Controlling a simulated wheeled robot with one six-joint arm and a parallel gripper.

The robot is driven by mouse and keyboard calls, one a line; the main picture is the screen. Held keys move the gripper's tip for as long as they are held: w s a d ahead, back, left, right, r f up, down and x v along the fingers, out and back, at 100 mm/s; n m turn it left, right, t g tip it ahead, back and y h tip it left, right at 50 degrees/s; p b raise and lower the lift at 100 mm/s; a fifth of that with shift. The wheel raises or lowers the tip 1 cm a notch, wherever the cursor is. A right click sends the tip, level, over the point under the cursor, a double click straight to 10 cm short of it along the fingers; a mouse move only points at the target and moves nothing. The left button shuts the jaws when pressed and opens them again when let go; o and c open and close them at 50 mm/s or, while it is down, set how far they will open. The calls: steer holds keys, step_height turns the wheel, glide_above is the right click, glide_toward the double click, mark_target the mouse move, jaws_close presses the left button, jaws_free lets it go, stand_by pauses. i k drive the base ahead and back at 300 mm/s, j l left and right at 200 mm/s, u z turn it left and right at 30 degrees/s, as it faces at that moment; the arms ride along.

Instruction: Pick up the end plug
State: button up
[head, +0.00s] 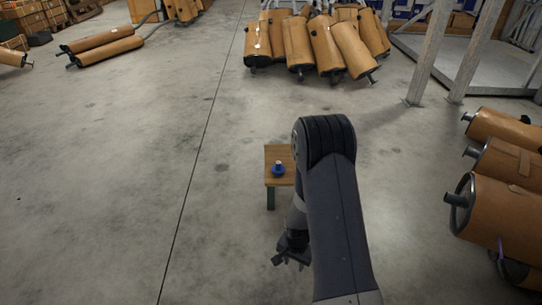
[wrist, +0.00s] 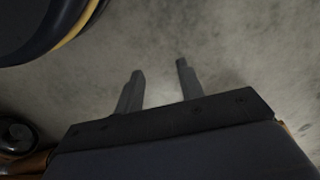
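The end plug (head: 278,169) is a small blue piece with a lighter top. It sits on a small wooden stool (head: 272,180) in the middle of the head view, partly beside my arm. My gripper (head: 292,258) is lower in the head view, nearer to me than the stool, and apart from the plug. In the wrist view my gripper (wrist: 158,85) shows two fingers spread with a gap between them and bare floor behind. The plug is not visible in the wrist view. My arm hides the right part of the stool.
Several wrapped mufflers (head: 327,48) lean together at the back. More mufflers (head: 508,205) lie along the right edge. Grey posts (head: 430,52) stand at the upper right. Two mufflers (head: 103,46) lie at the upper left. The concrete floor (head: 120,190) left of the stool is clear.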

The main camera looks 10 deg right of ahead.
mark_target(278, 169)
steer(key=i+l+u, duration=0.1)
steer(key=i, duration=0.4)
steer(key=i+l, duration=0.35)
steer(key=i+l+u, duration=0.15)
steer(key=i, duration=0.45)
steer(key=i+l+u, duration=0.1)
steer(key=i+l, duration=0.25)
steer(key=i, duration=0.1)
